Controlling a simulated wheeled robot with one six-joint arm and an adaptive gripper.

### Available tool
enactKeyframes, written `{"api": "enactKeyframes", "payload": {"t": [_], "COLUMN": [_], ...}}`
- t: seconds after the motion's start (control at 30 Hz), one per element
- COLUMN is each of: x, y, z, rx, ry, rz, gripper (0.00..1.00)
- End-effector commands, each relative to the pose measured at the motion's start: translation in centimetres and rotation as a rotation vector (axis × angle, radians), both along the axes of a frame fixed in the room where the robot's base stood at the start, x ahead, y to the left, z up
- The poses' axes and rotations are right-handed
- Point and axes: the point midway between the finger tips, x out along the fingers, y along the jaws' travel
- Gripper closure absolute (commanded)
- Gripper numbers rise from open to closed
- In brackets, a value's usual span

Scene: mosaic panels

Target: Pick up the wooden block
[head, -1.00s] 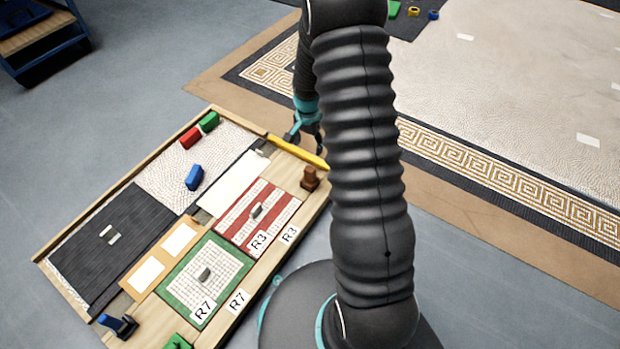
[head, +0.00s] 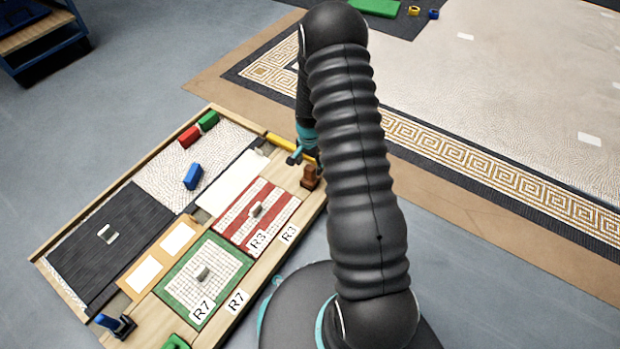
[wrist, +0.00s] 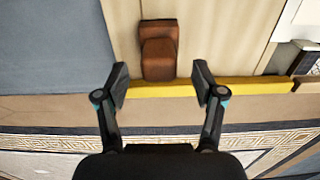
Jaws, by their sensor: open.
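The wooden block is a brown, stepped piece standing at the right edge of the panel table in the head view (head: 310,176). In the wrist view the wooden block (wrist: 158,50) lies ahead of my fingertips, centred between them. My gripper (wrist: 160,85) is open and empty, with a finger on either side of the gap. In the head view my gripper (head: 307,155) is near the block, partly hidden by my arm.
A yellow bar (wrist: 245,86) lies along the table edge, below the block in the wrist view. The panel table (head: 150,318) holds red (head: 189,137), green (head: 208,121) and blue (head: 193,176) blocks and mosaic panels. A patterned mosaic floor (head: 480,180) lies beyond.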

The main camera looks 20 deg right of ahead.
Motion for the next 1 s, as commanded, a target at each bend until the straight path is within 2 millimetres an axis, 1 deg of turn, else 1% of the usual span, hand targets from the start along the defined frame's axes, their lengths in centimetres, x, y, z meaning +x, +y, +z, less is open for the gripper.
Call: {"api": "enactKeyframes", "payload": {"t": [0.03, 0.2, 0.3, 0.4, 0.57, 0.67, 0.7, 0.77, 0.8, 0.83, 1.0], "x": [-0.1, -0.1, -0.1, -0.1, -0.1, -0.1, -0.1, -0.1, -0.1, -0.1, -0.1], "y": [0.0, -0.1, -0.1, -0.1, -0.1, -0.1, -0.1, -0.1, -0.1, -0.1, -0.1], "z": [-0.8, -3.2, -4.3, -4.7, -4.6, -4.6, -4.6, -4.6, -4.6, -4.6, -4.6], "rx": [0.001, 0.001, 0.001, 0.0, 0.0, 0.0, 0.0, 0.0, 0.0, 0.0, 0.0], "ry": [0.003, 0.003, 0.003, 0.001, 0.001, 0.001, 0.001, 0.001, 0.001, 0.001, 0.0], "rz": [0.0, 0.0, 0.0, 0.0, 0.0, 0.0, 0.0, 0.0, 0.0, 0.0, 0.0], "gripper": [0.31, 0.31, 0.31, 0.31, 0.31, 0.54, 0.64, 0.79, 0.89, 0.95, 0.96]}}
